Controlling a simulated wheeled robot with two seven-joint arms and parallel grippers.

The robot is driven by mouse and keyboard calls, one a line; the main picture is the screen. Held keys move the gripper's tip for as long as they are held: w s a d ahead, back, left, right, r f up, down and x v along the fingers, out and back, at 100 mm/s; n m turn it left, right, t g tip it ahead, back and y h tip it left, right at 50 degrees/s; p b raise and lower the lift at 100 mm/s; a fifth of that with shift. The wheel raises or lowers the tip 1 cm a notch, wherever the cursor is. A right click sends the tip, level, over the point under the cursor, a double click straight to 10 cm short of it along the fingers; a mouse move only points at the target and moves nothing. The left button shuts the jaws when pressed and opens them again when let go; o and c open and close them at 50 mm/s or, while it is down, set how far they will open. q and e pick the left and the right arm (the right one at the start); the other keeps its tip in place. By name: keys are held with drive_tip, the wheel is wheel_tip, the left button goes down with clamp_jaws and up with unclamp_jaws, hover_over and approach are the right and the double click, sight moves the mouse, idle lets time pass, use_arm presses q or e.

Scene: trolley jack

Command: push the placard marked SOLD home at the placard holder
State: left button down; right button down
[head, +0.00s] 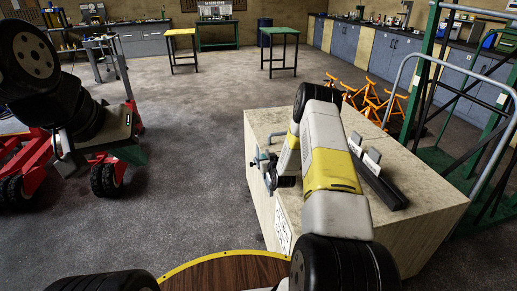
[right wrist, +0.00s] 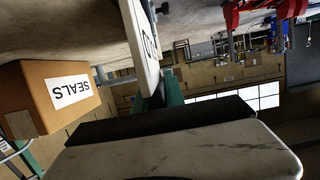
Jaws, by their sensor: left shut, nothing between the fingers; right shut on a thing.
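The placard holder (head: 385,187) is a long dark bar on top of the pale block, right of my right arm. Two light placards (head: 372,160) stand at it; their lettering is too small to read. My right gripper (head: 266,166) is at the block's left edge, partly hidden by my arm. In the right wrist view its teal fingers (right wrist: 160,95) are shut on a white placard (right wrist: 147,42). Only part of its dark lettering shows, so I cannot confirm it reads SOLD. My left gripper (head: 132,153) is shut and empty at the left, away from the block.
The block's top (head: 425,190) is bare on the right. A red wheeled machine (head: 108,172) stands at the left. Green rails (head: 430,90) rise behind the block, near orange stands (head: 370,100). A box marked SEALS (right wrist: 45,100) shows in the right wrist view.

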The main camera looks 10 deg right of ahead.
drive_tip(key=shift+f, duration=0.25)
drive_tip(key=shift+f, duration=0.35)
drive_tip(key=shift+f, duration=0.25)
drive_tip(key=shift+f, duration=0.35)
drive_tip(key=shift+f, duration=1.35)
drive_tip(key=c, duration=1.3)
unclamp_jaws()
